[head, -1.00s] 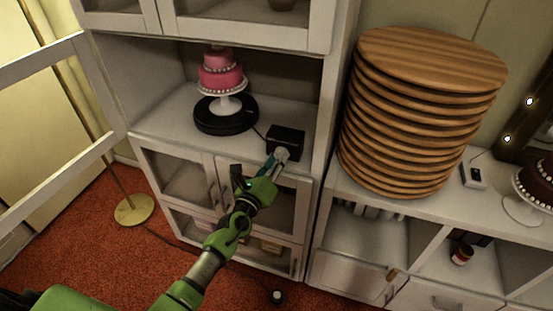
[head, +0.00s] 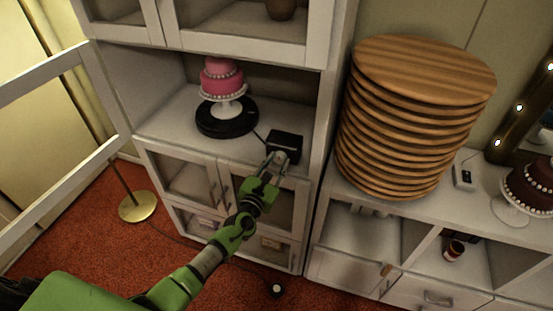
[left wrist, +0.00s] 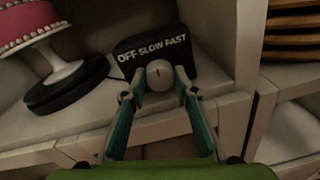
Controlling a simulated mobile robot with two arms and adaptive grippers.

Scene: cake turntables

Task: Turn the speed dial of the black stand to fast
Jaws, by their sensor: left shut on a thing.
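The black stand (head: 228,128) is a round turntable on the cabinet shelf, with a pink tiered cake (head: 222,84) on a white pedestal. A cable joins it to a black control box (head: 287,143) at the shelf's front right. In the left wrist view the box (left wrist: 181,65) reads OFF, SLOW, FAST. Below the words is a round grey dial (left wrist: 160,82) with a red mark pointing about straight up, under SLOW. My left gripper (head: 276,157) is at the box's front, its two fingers shut on the dial from both sides. My right gripper is not in view.
The cabinet's side post (head: 322,110) stands just right of the box. A tall stack of wooden boards (head: 415,120) is on the right counter, beside a white control box (head: 464,176) and a chocolate cake (head: 530,188). Glass doors (head: 190,183) are below the shelf.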

